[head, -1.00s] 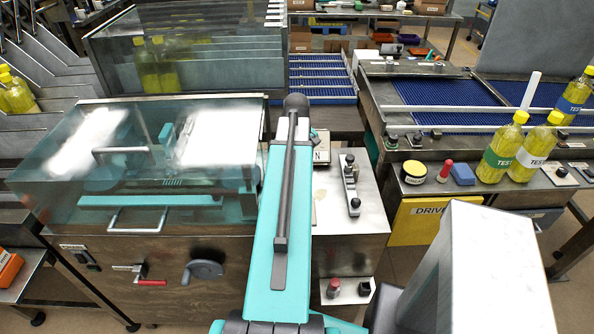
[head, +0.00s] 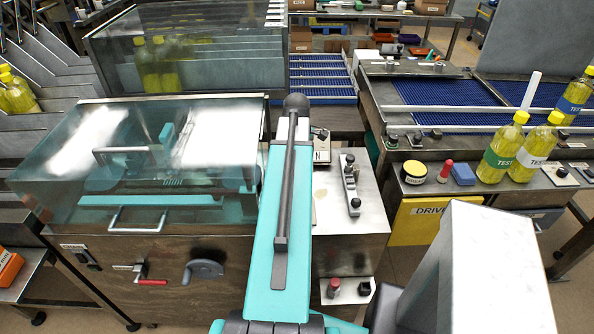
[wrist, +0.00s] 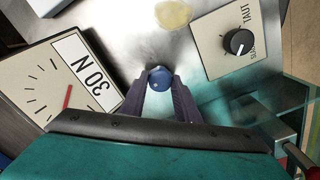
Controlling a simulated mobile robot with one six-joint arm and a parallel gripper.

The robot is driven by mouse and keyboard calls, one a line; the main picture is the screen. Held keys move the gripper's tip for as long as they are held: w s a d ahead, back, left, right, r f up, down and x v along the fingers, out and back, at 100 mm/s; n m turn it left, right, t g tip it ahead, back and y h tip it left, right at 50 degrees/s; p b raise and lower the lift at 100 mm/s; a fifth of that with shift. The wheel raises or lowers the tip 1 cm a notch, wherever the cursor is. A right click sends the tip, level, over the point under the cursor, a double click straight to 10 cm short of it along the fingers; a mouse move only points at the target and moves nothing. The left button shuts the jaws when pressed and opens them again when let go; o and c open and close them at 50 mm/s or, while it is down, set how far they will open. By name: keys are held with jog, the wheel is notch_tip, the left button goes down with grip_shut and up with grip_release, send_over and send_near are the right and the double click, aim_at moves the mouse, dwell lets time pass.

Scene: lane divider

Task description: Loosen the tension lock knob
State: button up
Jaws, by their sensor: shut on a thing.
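A round blue knob (wrist: 159,78) stands on a metal plate in the middle of the wrist view. The two dark fingers of my gripper (wrist: 159,88) are shut on it, one on each side. To its right is a pale plate with a black pointer knob (wrist: 238,42), lettered "TAUT" at one end; the other word is partly unclear. To its left is a tilted gauge marked 30 N (wrist: 70,80) with a red needle. In the head view my arm hides the gripper and the blue knob.
A clear machine hood (head: 140,145) stands left of my arm. A metal bench top with a black-knobbed bar (head: 350,185) lies to the right. Farther right are yellow bottles (head: 502,148) and a blue conveyor (head: 440,92).

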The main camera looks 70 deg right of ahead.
jog(key=shift+f, duration=0.15)
jog(key=o, duration=1.1)
jog(key=shift+c, duration=0.2)
jog(key=shift+r, duration=0.2)
notch_tip(320, 180, up, 14)
jog(key=b, duration=0.3)
jog(key=shift+f, duration=0.25)
jog(key=shift+r, duration=0.1)
